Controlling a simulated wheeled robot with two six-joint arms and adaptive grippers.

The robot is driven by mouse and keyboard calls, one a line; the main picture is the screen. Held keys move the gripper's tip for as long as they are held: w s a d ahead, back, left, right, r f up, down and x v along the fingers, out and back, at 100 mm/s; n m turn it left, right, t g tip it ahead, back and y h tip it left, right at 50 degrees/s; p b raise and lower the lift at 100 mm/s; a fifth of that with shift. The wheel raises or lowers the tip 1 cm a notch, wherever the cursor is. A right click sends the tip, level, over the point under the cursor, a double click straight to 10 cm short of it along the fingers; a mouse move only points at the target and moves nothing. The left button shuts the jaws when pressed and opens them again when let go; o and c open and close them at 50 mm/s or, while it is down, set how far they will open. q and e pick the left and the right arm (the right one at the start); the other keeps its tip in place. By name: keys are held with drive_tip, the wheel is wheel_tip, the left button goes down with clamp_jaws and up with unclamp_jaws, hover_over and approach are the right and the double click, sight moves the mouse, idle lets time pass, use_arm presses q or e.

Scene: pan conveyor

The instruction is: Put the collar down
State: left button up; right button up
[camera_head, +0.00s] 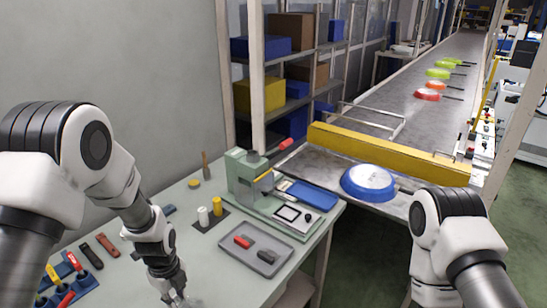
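I cannot pick out a collar for certain in the head view. My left gripper (178,296) is at the bottom edge, low over the front part of the pale green table (215,268). Its fingertips are small and partly cut off, so I cannot tell whether they are open or hold anything. My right arm is at the right, but its gripper is not in view.
A grey tray (276,269) with red and dark pieces lies right of my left gripper. Behind it stand white (203,216) and yellow (217,206) cylinders and a green press (243,176). A blue pan (368,182) sits by the yellow conveyor barrier (390,152). Screwdrivers (73,262) stand left.

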use_arm(q)
drive_tip(key=d+n, duration=0.1)
drive_tip(key=n, duration=0.6)
drive_tip(key=d+r+n+b, duration=0.1)
drive_tip(key=n, duration=0.7)
drive_tip(key=d+n, duration=0.2)
drive_tip(key=n, duration=0.6)
drive_tip(key=shift+s+d+r, duration=0.1)
drive_tip(key=shift+s+r, duration=0.05)
drive_tip(key=shift+s, duration=0.15)
